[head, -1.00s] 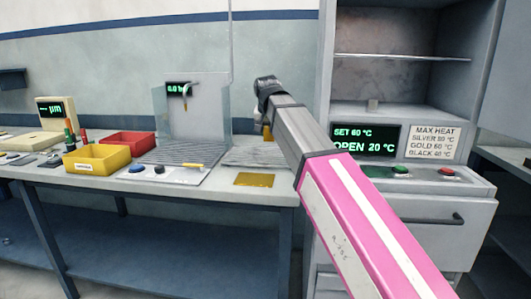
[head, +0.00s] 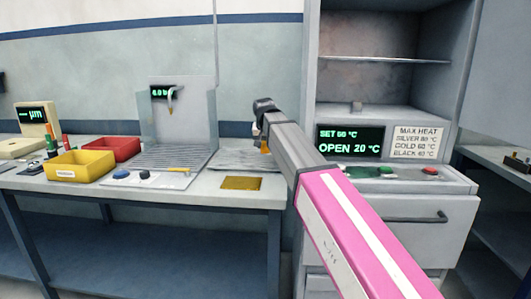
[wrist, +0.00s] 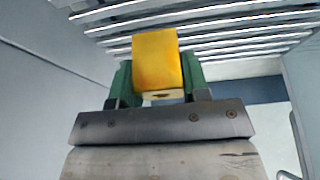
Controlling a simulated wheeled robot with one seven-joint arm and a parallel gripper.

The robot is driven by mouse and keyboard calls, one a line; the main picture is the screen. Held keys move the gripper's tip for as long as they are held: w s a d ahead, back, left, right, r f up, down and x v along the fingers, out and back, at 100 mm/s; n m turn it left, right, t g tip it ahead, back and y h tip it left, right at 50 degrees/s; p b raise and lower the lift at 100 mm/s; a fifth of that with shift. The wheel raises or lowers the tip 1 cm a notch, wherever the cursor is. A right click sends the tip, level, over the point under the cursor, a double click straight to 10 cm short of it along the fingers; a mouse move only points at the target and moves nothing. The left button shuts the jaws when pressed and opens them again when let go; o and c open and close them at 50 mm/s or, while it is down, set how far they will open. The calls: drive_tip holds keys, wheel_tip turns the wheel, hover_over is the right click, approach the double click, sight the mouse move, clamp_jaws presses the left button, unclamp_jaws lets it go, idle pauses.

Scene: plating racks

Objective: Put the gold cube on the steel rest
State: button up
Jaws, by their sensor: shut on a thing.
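The gold cube (wrist: 157,60) is between the green fingers of my gripper (wrist: 158,78) in the wrist view. My gripper is shut on it. In the head view, a small gold part of the cube (head: 264,146) shows beside my arm, and my arm hides most of the gripper. A slatted steel surface, which looks like the steel rest (head: 235,158), lies on the bench left of my gripper. Steel slats (wrist: 220,42) also show beyond the cube in the wrist view. I cannot tell whether the cube touches them.
A flat gold patch (head: 241,183) lies on the bench front. A ribbed sink tray (head: 180,163) with a tap, a yellow bin (head: 80,166) and a red bin (head: 118,147) stand left. An open oven cabinet (head: 375,110) stands right, its panel reading OPEN 20 °C.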

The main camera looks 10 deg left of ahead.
sight(266, 151)
drive_tip(key=shift+f, duration=1.65)
drive_tip(key=o, duration=1.2)
drive_tip(key=shift+f, duration=0.15)
drive_tip(key=v, duration=1.2)
drive_tip(key=shift+r, duration=0.25)
